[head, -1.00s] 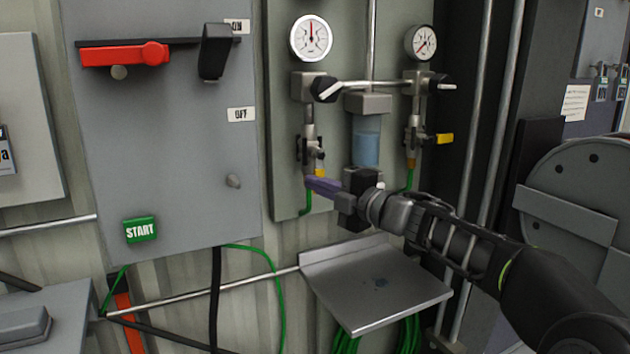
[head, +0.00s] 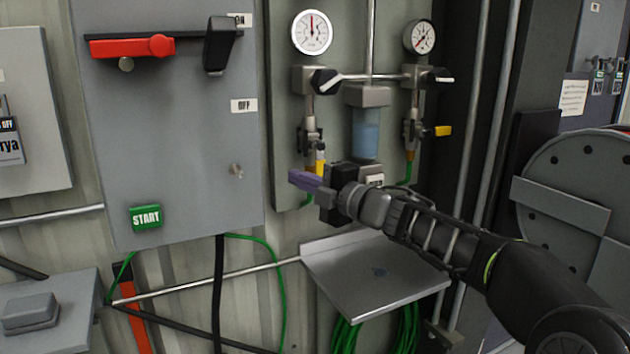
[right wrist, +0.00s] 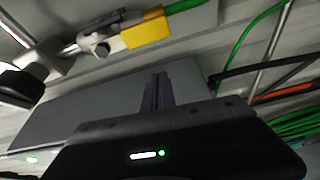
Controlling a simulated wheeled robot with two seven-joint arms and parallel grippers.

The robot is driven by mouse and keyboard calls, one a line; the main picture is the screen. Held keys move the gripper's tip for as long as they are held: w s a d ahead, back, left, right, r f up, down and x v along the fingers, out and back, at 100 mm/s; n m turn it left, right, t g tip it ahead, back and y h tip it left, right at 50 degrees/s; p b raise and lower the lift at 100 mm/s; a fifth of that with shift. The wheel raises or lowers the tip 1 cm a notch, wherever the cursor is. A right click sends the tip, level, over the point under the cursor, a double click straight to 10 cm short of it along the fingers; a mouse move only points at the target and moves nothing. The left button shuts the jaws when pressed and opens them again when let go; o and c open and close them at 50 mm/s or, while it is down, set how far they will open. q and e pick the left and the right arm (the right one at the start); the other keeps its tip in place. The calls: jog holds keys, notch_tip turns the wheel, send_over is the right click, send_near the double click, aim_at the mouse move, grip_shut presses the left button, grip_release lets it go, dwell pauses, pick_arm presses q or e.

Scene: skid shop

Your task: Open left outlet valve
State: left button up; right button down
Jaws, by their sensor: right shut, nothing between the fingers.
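The left outlet valve has a yellow handle (head: 320,168) on the left pipe, below the left gauge. The handle hangs down in line with the pipe. In the right wrist view the yellow handle (right wrist: 146,33) lies along the pipe, beside the green hose. My right gripper (head: 293,178) has its purple fingers shut and empty, just left of and below the handle, apart from it as far as I can tell. The fingers also show in the right wrist view (right wrist: 157,90). My left gripper is not in view.
The right outlet valve's yellow handle (head: 443,131) sticks out sideways. A grey cabinet (head: 175,110) with a red lever (head: 130,46) and START button (head: 146,217) stands left of the fingers. A metal shelf (head: 375,275) juts out below my gripper.

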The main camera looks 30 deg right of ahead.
jog(key=b+v, duration=0.1)
jog(key=v, duration=0.9)
jog(key=shift+d, duration=0.15)
jog(key=shift+w+r, duration=0.1)
jog(key=shift+r, duration=0.05)
